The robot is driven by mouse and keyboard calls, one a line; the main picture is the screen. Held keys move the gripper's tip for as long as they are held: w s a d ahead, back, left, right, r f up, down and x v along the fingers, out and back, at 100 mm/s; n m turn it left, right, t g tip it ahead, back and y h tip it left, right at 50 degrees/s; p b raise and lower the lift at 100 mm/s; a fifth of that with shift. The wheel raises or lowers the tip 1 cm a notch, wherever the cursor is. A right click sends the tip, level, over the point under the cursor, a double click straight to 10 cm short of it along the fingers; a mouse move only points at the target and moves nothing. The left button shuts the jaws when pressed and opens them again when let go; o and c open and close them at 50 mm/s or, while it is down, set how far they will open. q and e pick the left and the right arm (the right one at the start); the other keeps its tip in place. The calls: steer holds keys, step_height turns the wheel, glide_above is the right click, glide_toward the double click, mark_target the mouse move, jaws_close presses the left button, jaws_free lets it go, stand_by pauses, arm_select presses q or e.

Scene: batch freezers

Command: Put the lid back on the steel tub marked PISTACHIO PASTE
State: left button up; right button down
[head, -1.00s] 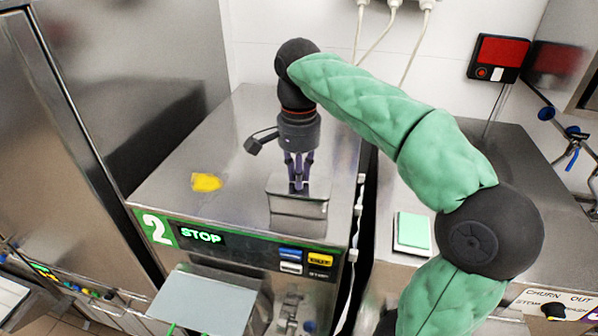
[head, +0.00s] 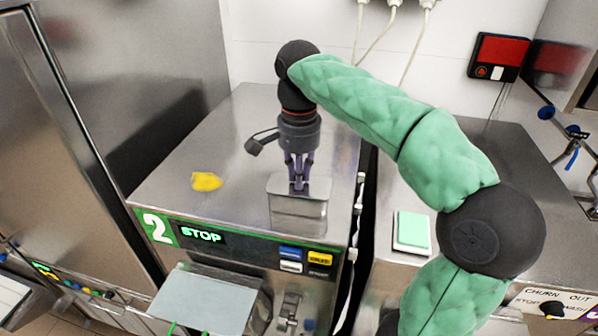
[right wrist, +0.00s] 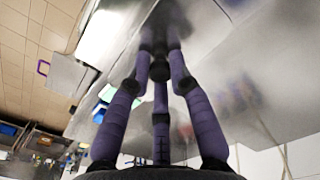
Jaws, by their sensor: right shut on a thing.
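A steel tub (head: 297,217) stands upright near the front right edge of the machine top marked 2. No marking can be read on it at this size. Its flat steel lid (head: 318,187) lies over its mouth, looking level and lined up with the walls; whether it is fully seated cannot be told. My right gripper (head: 298,185) points straight down from above and is shut on the lid's handle, which the fingers mostly hide. In the right wrist view the purple fingers (right wrist: 160,65) close around a small dark part against shiny steel. My left gripper is not in view.
A yellow patch (head: 206,181) lies on the machine top (head: 235,130) left of the tub. Control buttons (head: 305,256) are on the front below. A green-topped block (head: 412,231) sits on the counter at right, beyond a gap. A tall steel cabinet stands at left.

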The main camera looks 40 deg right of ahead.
stand_by(0.6)
steer(key=c, duration=1)
jaws_free()
steer(key=shift+c, duration=0.2)
steer(key=shift+o, duration=0.3)
steer(key=o, duration=0.4)
steer(key=shift+r, duration=0.1)
steer(key=shift+r+p, duration=2.3)
steer(key=shift+p, duration=0.1)
steer(key=shift+r, duration=1.1)
